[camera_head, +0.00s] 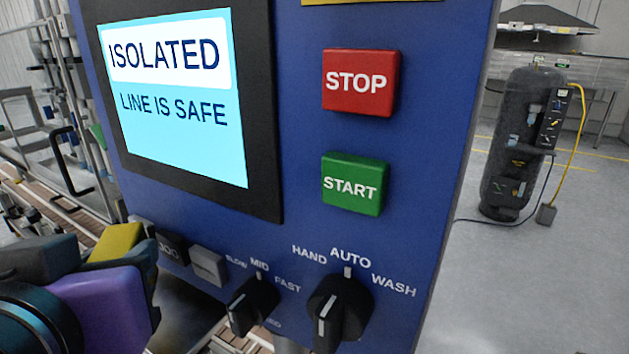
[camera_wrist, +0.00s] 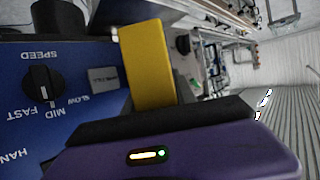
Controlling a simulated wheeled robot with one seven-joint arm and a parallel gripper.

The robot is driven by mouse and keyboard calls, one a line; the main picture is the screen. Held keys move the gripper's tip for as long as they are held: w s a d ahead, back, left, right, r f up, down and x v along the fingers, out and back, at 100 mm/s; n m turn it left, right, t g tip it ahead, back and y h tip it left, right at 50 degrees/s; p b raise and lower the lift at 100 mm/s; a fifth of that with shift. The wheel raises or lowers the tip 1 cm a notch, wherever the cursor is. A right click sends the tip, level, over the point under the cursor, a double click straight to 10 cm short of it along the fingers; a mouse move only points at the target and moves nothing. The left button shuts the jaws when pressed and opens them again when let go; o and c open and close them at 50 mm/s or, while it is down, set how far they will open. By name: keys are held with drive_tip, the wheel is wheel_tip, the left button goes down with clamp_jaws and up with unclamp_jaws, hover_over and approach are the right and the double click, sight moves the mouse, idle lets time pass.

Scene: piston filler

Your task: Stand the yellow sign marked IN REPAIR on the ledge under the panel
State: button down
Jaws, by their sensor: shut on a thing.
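The yellow sign (camera_head: 117,242) is held by my gripper (camera_head: 108,260) at the lower left of the head view, beside the lower left part of the blue panel (camera_head: 295,180). Only a plain yellow part shows; no lettering is visible. In the wrist view the sign (camera_wrist: 147,62) rises from behind the dark finger, with the panel (camera_wrist: 85,75) behind and to its left. My gripper is shut on the sign. A grey metal surface (camera_head: 190,308) shows below the panel, partly hidden by my gripper; I cannot tell whether it is the ledge. Contact between sign and surface is hidden.
The panel carries a screen (camera_head: 180,95) reading ISOLATED, LINE IS SAFE, a red STOP button (camera_head: 360,82), a green START button (camera_head: 354,183), a speed knob (camera_head: 254,305) and a mode knob (camera_head: 340,312). The knobs protrude near the lower edge.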

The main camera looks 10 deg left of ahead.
wheel_tip(320, 180, down, 4)
drive_tip(key=shift+r+p, duration=0.15)
drive_tip(key=shift+p, duration=0.15)
drive_tip(key=shift+w+d+f+p, duration=0.15)
drive_tip(key=shift+f+p, duration=0.2)
drive_tip(key=shift+f, duration=0.3)
drive_tip(key=shift+f, duration=0.1)
drive_tip(key=shift+f+b, duration=0.1)
drive_tip(key=shift+b, duration=0.2)
drive_tip(key=c, duration=1)
unclamp_jaws()
